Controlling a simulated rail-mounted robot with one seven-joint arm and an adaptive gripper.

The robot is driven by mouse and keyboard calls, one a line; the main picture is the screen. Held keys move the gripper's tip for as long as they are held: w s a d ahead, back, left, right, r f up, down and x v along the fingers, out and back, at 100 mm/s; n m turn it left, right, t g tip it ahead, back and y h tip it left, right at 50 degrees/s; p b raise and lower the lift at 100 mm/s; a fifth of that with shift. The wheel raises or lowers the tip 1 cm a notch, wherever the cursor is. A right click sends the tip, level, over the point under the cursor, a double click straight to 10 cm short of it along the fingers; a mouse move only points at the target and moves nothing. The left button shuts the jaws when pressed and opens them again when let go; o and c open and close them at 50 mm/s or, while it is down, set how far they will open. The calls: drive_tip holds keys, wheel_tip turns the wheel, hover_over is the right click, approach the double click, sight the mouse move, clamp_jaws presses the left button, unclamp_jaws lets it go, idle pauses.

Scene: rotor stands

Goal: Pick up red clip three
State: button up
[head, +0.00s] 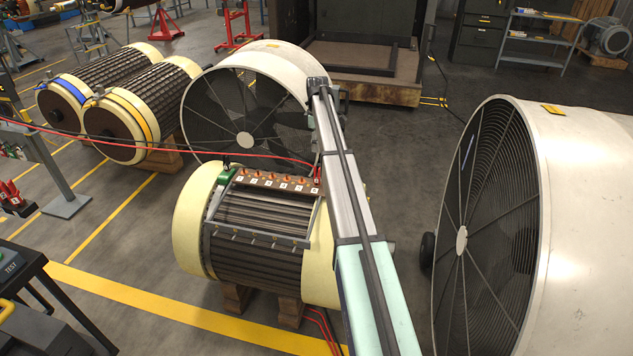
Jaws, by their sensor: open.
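Red clips (13,196) sit close together on a stand at the left edge, partly cut off. Another red clip (318,174) is at the right end of the terminal strip (243,178) on the middle rotor (262,250), with a red cable running to it. No number can be read on any clip, so I cannot tell which is three. A green clip (227,175) is at the strip's left end. My gripper itself cannot be made out.
Orange studs with white labels line the strip. A large drum fan (250,105) stands behind the rotor, and another (485,225) stands at right. Two rotors (120,100) lie at back left. A dark test bench (30,285) is at lower left. Red cables cross the left side.

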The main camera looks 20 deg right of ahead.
sight(317, 169)
wheel_tip(317, 169, down, 12)
drive_tip(key=shift+r+p, duration=0.2)
drive_tip(key=shift+p, duration=1)
drive_tip(key=shift+w+f+p, duration=0.15)
drive_tip(key=shift+f+p, duration=0.3)
drive_tip(key=shift+f, duration=0.9)
drive_tip(key=shift+w+f+p, duration=0.1)
drive_tip(key=shift+f+p, duration=0.35)
drive_tip(key=shift+f, duration=0.9)
clamp_jaws()
